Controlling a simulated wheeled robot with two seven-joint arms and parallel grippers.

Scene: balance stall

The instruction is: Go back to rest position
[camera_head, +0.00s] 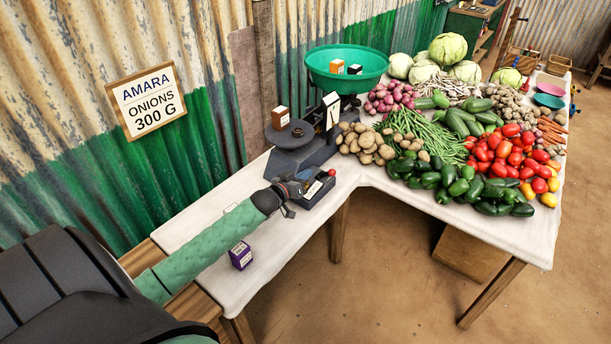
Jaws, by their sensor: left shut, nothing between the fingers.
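My left arm, in a green sleeve, reaches in from the left over the table. My left gripper (296,197) is shut and empty, close to the near-left side of a small dark tray (318,190) in front of the scale. Whether it touches the tray I cannot tell. The balance scale (306,155) stands behind, with a green pan (347,79) holding an orange block (337,66) and a black block (355,70). A brown block (281,116) stands on or by its round dark plate (292,135). My right gripper is not in view.
A purple box (240,255) stands on the white table (215,284) at the near edge, right of my forearm. Vegetables, including potatoes (367,145) and tomatoes (510,153), crowd the right part. A corrugated wall with an onions sign (147,101) runs behind.

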